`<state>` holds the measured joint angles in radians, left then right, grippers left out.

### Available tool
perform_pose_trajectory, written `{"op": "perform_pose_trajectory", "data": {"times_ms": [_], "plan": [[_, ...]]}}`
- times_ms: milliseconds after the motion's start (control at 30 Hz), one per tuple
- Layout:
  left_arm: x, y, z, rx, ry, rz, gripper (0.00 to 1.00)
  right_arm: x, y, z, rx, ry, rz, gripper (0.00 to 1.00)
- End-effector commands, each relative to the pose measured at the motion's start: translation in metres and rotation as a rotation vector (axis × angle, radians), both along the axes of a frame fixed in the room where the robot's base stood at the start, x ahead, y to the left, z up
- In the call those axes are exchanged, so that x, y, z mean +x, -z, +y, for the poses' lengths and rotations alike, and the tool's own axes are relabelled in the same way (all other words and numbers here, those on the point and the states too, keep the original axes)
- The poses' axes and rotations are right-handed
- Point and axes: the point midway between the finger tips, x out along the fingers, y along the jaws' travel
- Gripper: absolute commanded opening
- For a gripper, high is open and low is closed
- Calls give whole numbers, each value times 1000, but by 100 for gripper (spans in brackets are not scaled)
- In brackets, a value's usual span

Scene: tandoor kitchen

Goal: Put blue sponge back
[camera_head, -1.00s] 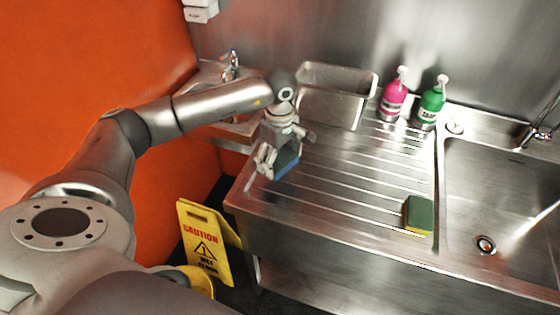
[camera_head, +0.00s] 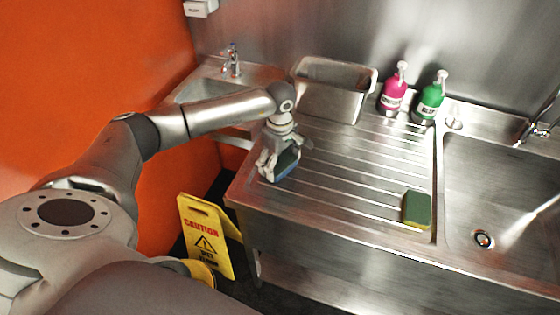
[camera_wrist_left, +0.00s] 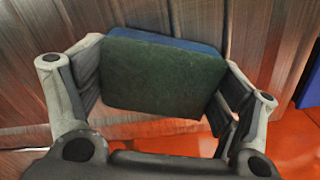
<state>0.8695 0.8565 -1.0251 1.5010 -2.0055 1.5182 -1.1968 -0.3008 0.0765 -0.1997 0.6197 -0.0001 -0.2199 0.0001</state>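The blue sponge (camera_head: 287,166) has a dark green scouring side and sits at the left end of the grooved steel drainboard. In the left wrist view the sponge (camera_wrist_left: 165,75) shows its green face, with a blue strip along the far edge. My left gripper (camera_head: 281,160) is over it, with one finger at each end of the sponge. In the wrist view both finger pads (camera_wrist_left: 160,85) appear to press against its ends. I cannot tell whether the sponge is lifted off the steel. My right gripper is not in view.
A yellow-green sponge (camera_head: 416,209) lies on the drainboard near the sink basin (camera_head: 490,190). A steel container (camera_head: 332,98), a pink bottle (camera_head: 393,97) and a green bottle (camera_head: 429,102) stand at the back. A caution sign (camera_head: 205,240) stands on the floor. The drainboard's middle is clear.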

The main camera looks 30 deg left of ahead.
Motion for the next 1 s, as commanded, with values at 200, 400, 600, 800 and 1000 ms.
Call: {"op": "perform_pose_trajectory", "data": {"times_ms": [200,400,600,800,1000], "plan": [[0,-1,0,0,0,0,100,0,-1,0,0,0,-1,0],[0,-1,0,0,0,0,100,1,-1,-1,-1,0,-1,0],[1,-12,0,-1,-1,-4,100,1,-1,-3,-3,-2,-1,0],[2,-53,0,0,0,-8,100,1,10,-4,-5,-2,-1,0],[1,-95,0,0,0,-5,100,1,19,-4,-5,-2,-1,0]]}}
